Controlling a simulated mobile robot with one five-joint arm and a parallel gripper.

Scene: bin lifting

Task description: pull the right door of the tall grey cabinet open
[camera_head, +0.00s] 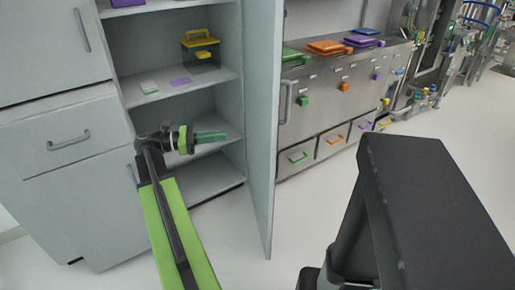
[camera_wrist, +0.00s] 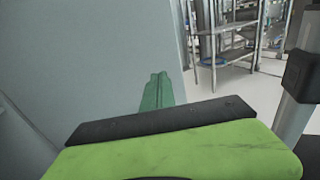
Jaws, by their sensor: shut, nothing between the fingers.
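The tall grey cabinet (camera_head: 125,100) stands at the left in the head view. Its right door (camera_head: 262,110) is swung wide open, pointing out toward me, and the shelves behind it are exposed. My gripper (camera_head: 222,136) is in front of the open compartment, left of the door's inner face and apart from it. Its green fingers are shut with nothing between them. In the wrist view the fingers (camera_wrist: 157,90) point toward a pale grey panel (camera_wrist: 90,60); I cannot tell how close it is.
A steel counter (camera_head: 345,90) with coloured trays and drawers stands right of the door. The floor (camera_head: 310,215) in front is clear. A metal rack (camera_wrist: 225,45) shows in the wrist view.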

